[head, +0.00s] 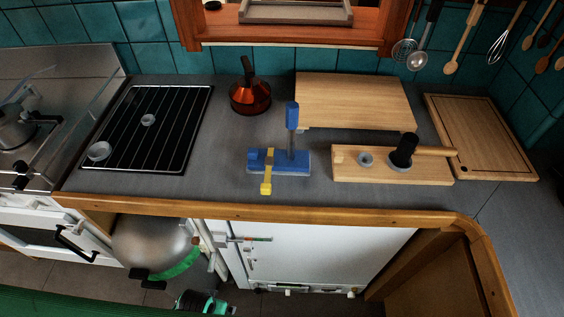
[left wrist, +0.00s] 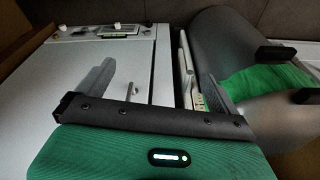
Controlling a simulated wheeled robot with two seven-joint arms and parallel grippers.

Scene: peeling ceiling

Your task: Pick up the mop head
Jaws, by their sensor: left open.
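A blue piece with an upright blue-topped post and a yellow crosspiece stands on the grey counter in the head view; it looks most like the mop head (head: 262,160), though I cannot be certain. My left gripper (left wrist: 160,72) shows in the left wrist view, its two grey fingers wide apart with nothing held between them. It is in front of a white appliance and does not face the blue piece, which is out of the wrist view. I cannot clearly make out the left fingers in the head view. My right gripper is not in view.
The grey counter (head: 215,186) has a wooden front edge. A red kettle (head: 250,98), a hob (head: 170,115) and wooden boards (head: 352,95) surround the blue piece. A wooden block with a black knob (head: 403,150) stands to its right. The white appliance (head: 320,255) is below.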

